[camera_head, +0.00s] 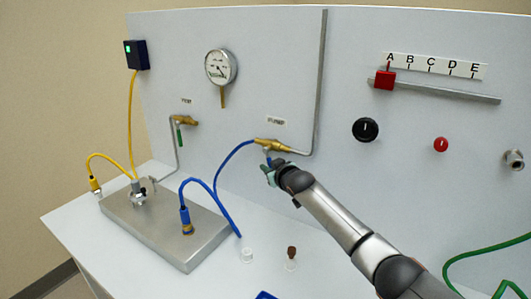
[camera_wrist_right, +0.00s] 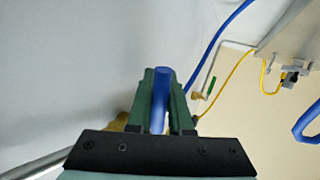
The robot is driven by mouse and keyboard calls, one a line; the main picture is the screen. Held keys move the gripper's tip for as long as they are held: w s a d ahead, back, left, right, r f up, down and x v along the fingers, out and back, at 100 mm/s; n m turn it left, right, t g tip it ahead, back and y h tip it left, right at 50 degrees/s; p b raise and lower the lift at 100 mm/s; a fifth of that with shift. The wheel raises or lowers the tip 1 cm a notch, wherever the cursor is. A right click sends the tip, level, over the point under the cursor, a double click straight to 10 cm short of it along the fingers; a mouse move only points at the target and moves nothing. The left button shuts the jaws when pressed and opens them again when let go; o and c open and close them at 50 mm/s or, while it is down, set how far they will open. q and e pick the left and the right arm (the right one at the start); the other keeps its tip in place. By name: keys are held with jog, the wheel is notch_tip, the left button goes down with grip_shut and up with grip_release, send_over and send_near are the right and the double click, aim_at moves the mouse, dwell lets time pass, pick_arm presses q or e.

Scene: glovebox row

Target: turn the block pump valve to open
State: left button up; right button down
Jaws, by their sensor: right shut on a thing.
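The brass pump valve (camera_head: 272,145) is on the upright panel, below a small label that seems to read PUMP. My right gripper (camera_head: 268,170) is just below the valve, its arm reaching in from the lower right. In the right wrist view, my right gripper (camera_wrist_right: 160,85) is shut on the blue valve handle (camera_wrist_right: 159,100), which lies between its green fingers. Brass of the valve body (camera_wrist_right: 118,122) shows behind the left finger. In the head view the gripper mostly hides the handle, so its exact angle is unclear. My left gripper is not in view.
A second brass valve (camera_head: 184,121) with a green handle (camera_head: 179,136) is to the left. A blue hose (camera_head: 222,168) runs from the pump valve to the metal block (camera_head: 170,232). A clear cup (camera_head: 247,255) and a brown-topped vial (camera_head: 291,256) stand on the white bench.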

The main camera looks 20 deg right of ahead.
jog(key=shift+s+d+n+g+h+p, duration=0.2)
jog(key=shift+s+d+n+g+p, duration=0.1)
jog(key=shift+g, duration=0.25)
jog(key=shift+s+d+n+g+h+p, duration=0.2)
jog(key=shift+s+g+p, duration=0.1)
jog(key=shift+g, duration=0.25)
jog(key=c, duration=1.1)
grip_release()
jog(key=shift+s+r, duration=0.1)
jog(key=shift+s, duration=0.05)
jog(key=b+v, duration=0.1)
jog(key=v, duration=1.1)
jog(key=shift+s, duration=0.1)
